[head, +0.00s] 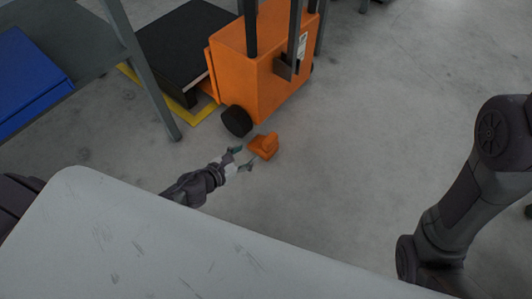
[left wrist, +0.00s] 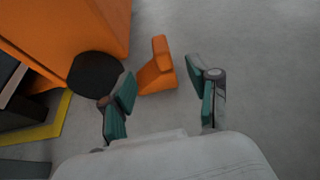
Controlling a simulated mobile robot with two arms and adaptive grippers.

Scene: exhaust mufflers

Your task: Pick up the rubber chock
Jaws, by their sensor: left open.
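The rubber chock (head: 264,146) is an orange wedge on the grey floor, close to a black wheel of an orange cart. My left gripper (head: 243,159) is right beside it, with its fingers spread towards it. In the left wrist view the chock (left wrist: 158,69) stands beyond and between the two open fingers, nearer the left fingertip. My left gripper (left wrist: 168,85) is empty there, with teal pads on both fingers. I cannot tell whether the left finger touches the chock. My right arm shows at the right of the head view, but its gripper is out of view.
The orange cart (head: 262,75) stands just behind the chock, with its black wheel (head: 236,121) at the left. A dark platform (head: 183,45) with yellow floor marking (head: 207,113) and a grey table leg (head: 155,85) are further left. The floor to the right is clear.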

